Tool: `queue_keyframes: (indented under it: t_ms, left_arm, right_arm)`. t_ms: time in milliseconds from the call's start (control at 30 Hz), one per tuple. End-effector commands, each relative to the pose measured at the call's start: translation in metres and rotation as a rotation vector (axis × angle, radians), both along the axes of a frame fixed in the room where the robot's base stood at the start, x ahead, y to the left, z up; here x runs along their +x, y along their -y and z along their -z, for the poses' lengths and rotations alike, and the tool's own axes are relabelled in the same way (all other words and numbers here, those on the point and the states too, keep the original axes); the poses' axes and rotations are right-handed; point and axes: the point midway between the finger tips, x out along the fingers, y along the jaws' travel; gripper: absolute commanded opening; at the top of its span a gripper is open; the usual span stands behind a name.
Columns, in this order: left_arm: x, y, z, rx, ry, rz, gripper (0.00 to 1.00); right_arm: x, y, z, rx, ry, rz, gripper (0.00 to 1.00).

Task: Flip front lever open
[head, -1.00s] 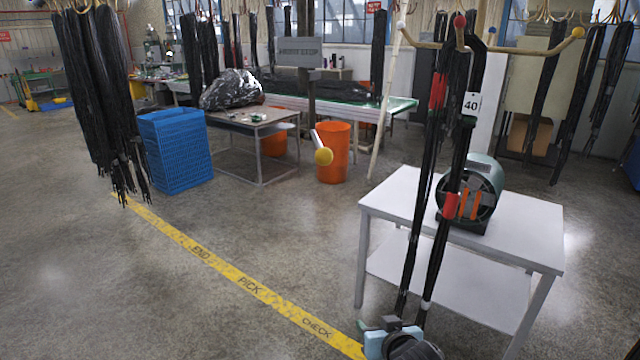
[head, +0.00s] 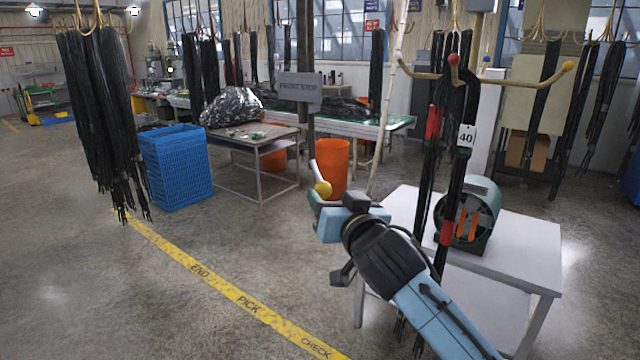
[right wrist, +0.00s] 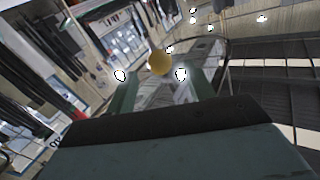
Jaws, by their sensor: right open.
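The front lever (head: 317,176) is a short pale rod with a yellow ball at its lower end, slanting down from a dark post. A grey sign (head: 298,87) on the post appears to read "FRONT STOP". My right gripper (head: 317,205) is raised close to the yellow ball in the head view, partly overlapping it. In the right wrist view the ball (right wrist: 160,63) appears in the gap between the two green fingers (right wrist: 163,84), near their tips. The fingers are apart and hold nothing. I cannot tell whether they touch the ball. My left gripper is out of view.
Black hoses (head: 455,180) hang from a yellow-tipped rack just right of my right arm, above a white table (head: 520,260) with a teal machine (head: 470,215). An orange bin (head: 333,163) and a low table (head: 252,140) stand beyond.

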Motion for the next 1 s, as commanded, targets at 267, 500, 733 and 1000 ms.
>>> queue_keyframes:
  t_ms: [267, 500, 733, 1000]
  left_arm:
    - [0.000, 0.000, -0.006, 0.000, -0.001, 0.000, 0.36]
    - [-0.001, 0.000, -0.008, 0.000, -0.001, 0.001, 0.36]
    - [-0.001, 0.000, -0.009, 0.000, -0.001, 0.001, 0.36]
    - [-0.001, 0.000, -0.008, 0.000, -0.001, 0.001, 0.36]
  right_arm:
    - [0.039, -0.014, -0.001, -0.003, 0.001, 0.001, 0.53]
    - [0.059, -0.022, 0.000, -0.001, 0.000, 0.000, 0.53]
    - [0.065, -0.024, 0.000, -0.001, 0.000, 0.000, 0.53]
    - [0.065, -0.024, 0.000, -0.001, 0.000, 0.000, 0.44]
